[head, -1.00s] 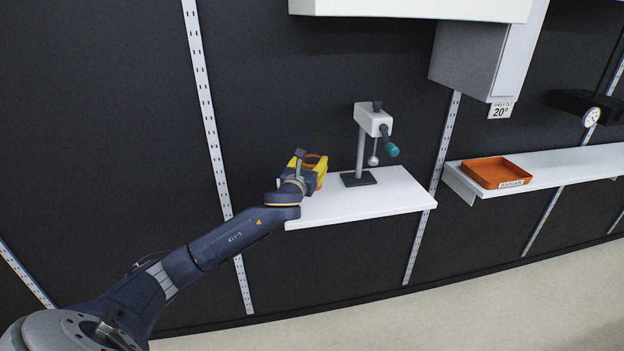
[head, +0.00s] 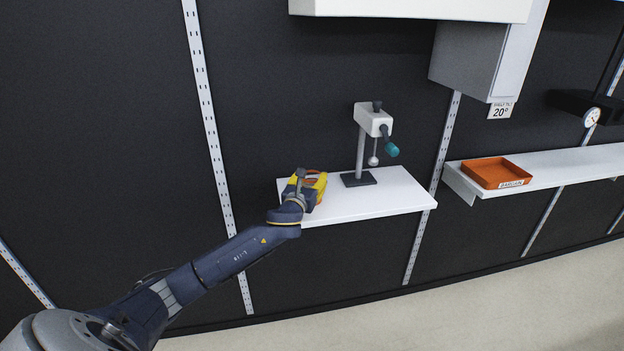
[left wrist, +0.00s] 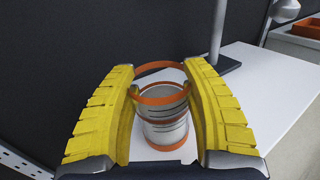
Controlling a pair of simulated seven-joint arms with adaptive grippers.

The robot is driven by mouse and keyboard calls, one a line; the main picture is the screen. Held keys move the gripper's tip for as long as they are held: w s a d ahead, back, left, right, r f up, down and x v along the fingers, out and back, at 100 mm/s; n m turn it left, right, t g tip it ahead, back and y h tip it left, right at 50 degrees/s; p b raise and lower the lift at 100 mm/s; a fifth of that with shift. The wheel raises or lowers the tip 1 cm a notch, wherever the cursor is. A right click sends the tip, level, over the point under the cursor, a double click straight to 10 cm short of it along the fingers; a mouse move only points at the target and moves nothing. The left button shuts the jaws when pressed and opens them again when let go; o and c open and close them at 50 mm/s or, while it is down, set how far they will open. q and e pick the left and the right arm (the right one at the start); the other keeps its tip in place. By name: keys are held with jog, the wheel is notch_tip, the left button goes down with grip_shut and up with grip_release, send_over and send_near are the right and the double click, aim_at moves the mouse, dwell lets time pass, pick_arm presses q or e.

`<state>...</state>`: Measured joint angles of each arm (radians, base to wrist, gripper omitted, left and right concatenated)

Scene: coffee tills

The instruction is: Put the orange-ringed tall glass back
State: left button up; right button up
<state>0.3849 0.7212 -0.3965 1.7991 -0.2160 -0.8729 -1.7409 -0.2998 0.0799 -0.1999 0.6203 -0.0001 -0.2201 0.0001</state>
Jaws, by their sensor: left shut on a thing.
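The orange-ringed tall glass (left wrist: 163,112) is clear with dark lines and has orange bands, seen in the left wrist view. My left gripper (left wrist: 161,72), with yellow ribbed fingers, is shut on it, one finger on each side. In the head view, my left gripper (head: 310,186) is over the left end of the small white shelf (head: 385,205) and mostly hides the glass. The glass looks about upright over the shelf; I cannot tell whether its base touches it. My right gripper is not in view.
A grey stand with a white head and teal handle (head: 376,125) is on the same shelf, right of the gripper. An orange tray (head: 495,172) sits on another shelf at right. The shelf's front right part is clear. A white cabinet (head: 410,8) hangs above.

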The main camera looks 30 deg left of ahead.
pick_arm(q)
jog(key=o, duration=1.5)
jog(key=shift+f, duration=0.15)
jog(key=shift+s, duration=0.1)
jog(key=v, duration=1.2)
